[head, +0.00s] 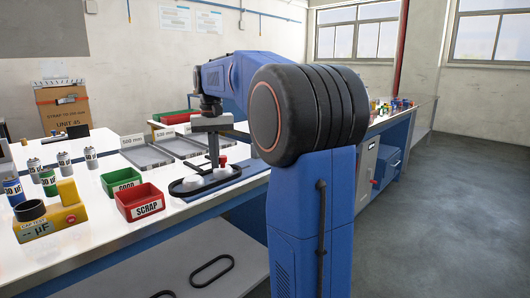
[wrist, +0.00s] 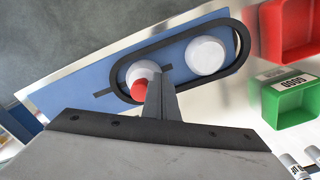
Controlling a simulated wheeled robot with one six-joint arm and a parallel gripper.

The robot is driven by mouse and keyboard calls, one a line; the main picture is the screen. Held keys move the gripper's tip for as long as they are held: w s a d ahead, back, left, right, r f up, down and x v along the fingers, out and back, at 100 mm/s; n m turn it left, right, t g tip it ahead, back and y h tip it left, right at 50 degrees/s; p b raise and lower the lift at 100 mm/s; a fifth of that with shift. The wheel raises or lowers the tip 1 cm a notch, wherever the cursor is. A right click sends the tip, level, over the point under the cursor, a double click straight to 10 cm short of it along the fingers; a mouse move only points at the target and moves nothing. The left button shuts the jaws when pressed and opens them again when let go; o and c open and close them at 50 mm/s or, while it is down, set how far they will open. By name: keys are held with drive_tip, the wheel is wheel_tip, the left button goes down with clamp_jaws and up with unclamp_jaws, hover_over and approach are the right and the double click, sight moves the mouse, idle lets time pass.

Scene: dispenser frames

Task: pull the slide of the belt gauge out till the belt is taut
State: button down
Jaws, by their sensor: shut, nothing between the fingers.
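The belt gauge is a blue plate (wrist: 75,75) on the bench, with two white round pulleys. A black belt (wrist: 181,27) loops around both pulleys and stands off them in places. A red knob (wrist: 138,90) sits on the left pulley (wrist: 143,71) in the wrist view; the other pulley (wrist: 206,57) is plain. A dark slot (wrist: 104,93) runs outward from the knob's side. My gripper (wrist: 162,85) is shut and empty, its fingertips close beside the red knob; I cannot tell whether they touch. In the head view my gripper (head: 214,163) points down over the gauge, partly hiding it.
A green GOOD bin (head: 121,184) and a red SCRAP bin (head: 140,203) stand left of the gauge. Grey trays (head: 147,156) lie behind. Capacitors and a yellow tester (head: 50,222) are further left. Another belt (head: 211,270) lies on the lower shelf.

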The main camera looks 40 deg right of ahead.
drive_tip(key=shift+w+d, duration=0.1)
drive_tip(key=shift+d, duration=2.95)
idle(1.5)
drive_tip(key=shift+a, duration=0.2)
idle(0.6)
wheel_tip(320, 180, up, 7)
idle(1.0)
idle(0.4)
